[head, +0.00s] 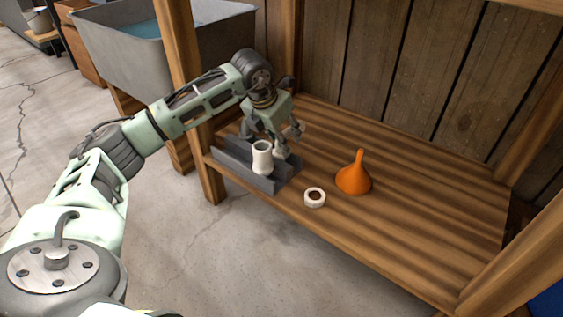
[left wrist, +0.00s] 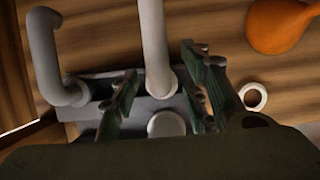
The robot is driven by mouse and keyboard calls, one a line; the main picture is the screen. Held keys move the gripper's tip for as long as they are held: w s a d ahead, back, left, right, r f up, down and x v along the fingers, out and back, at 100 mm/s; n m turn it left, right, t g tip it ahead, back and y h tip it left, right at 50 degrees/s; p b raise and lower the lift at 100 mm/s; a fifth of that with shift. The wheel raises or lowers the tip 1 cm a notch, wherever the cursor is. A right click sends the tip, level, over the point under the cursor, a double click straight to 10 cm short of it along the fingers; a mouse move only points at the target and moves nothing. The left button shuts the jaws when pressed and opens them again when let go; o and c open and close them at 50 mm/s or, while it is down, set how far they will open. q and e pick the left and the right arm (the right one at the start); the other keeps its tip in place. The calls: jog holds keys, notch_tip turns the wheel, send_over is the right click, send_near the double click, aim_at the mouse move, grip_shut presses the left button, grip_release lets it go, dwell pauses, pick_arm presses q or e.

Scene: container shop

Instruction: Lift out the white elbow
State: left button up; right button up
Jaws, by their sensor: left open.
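A grey rack (head: 232,163) stands at the left end of the wooden shelf, and a short white cylinder (head: 262,158) stands upright in it. My left gripper (head: 289,143) is open above the far side of the rack and hides part of it. In the left wrist view, a bent white pipe piece (left wrist: 44,55), an elbow by its shape, is at the left, outside the fingers. A long white pipe (left wrist: 155,40) reaches between the open fingers (left wrist: 160,88) without visible contact. The white cylinder's top (left wrist: 166,123) shows near the palm. My right gripper is not in view.
An orange funnel (head: 354,178) and a white ring (head: 315,197) with a brown middle stand right of the rack. Wooden posts (head: 184,90) frame the shelf, with a plank wall behind. A grey basin (head: 130,45) stands at the back left. The shelf's right half is clear.

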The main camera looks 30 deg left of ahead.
pick_arm(q)
jog(key=shift+w+f, duration=0.15)
jog(key=shift+f, duration=0.25)
jog(key=shift+r, duration=0.1)
jog(key=shift+c, duration=0.5)
grip_shut()
